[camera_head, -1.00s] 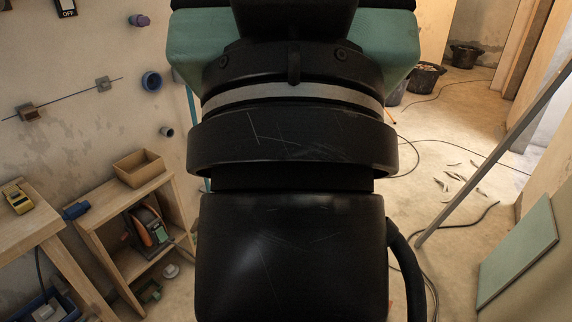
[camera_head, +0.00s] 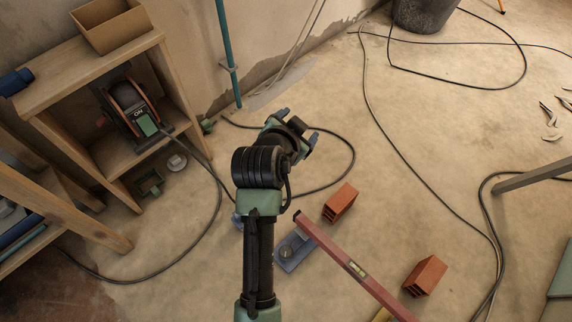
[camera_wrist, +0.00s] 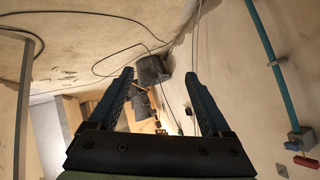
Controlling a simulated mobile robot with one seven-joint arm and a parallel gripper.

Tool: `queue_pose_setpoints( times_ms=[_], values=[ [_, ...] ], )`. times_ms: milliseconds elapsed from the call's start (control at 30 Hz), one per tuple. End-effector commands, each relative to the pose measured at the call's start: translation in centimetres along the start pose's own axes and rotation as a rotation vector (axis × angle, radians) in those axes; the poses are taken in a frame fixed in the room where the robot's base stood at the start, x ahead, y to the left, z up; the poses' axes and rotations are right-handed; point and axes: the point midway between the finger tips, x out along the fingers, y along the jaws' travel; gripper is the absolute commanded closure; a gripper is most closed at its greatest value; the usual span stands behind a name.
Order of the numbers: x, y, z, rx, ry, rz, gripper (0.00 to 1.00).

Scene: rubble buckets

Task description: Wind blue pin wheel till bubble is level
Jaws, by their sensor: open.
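A red spirit level (camera_head: 330,248) runs aslant over the floor in the head view, from beside my arm to the lower right. Another bit of blue (camera_head: 237,219) shows at my arm's left edge, mostly hidden; I cannot tell which part is the pin wheel. My gripper (camera_head: 297,128) is open and empty, above and beyond the level. Its blue fingers stand apart in the wrist view (camera_wrist: 158,76).
Red hollow bricks (camera_head: 340,203) (camera_head: 425,277) lie beside the level. A wooden shelf (camera_head: 90,85) with a cable reel (camera_head: 130,108) stands at left. Black cables cross the floor. A dark bucket (camera_head: 425,15) stands at the back. A teal pipe (camera_head: 228,50) runs up the wall.

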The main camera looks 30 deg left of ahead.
Motion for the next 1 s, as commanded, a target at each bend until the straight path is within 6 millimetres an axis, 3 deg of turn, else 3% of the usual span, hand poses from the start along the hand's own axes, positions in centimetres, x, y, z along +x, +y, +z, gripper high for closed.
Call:
queue_pose_setpoints(
  times_ms=[33, 100, 200, 333, 400, 500, 667, 1000],
  values=[
    [3.1, 2.7, 7.6, 0.007, -0.093, 0.062, 0.17],
    [5.0, 5.6, 14.8, 0.022, -0.192, 0.148, 0.17],
    [6.3, 9.5, 23.4, 0.032, -0.3, 0.267, 0.17],
    [6.5, 13.5, 31.0, 0.034, -0.383, 0.389, 0.17],
    [6.3, 14.9, 33.3, 0.032, -0.407, 0.432, 0.17],
    [6.1, 16.0, 35.1, 0.031, -0.425, 0.469, 0.17],
    [6.9, 16.9, 36.1, 0.032, -0.429, 0.481, 0.17],
    [11.8, 19.4, 38.6, 0.034, -0.429, 0.478, 0.17]
  ],
)
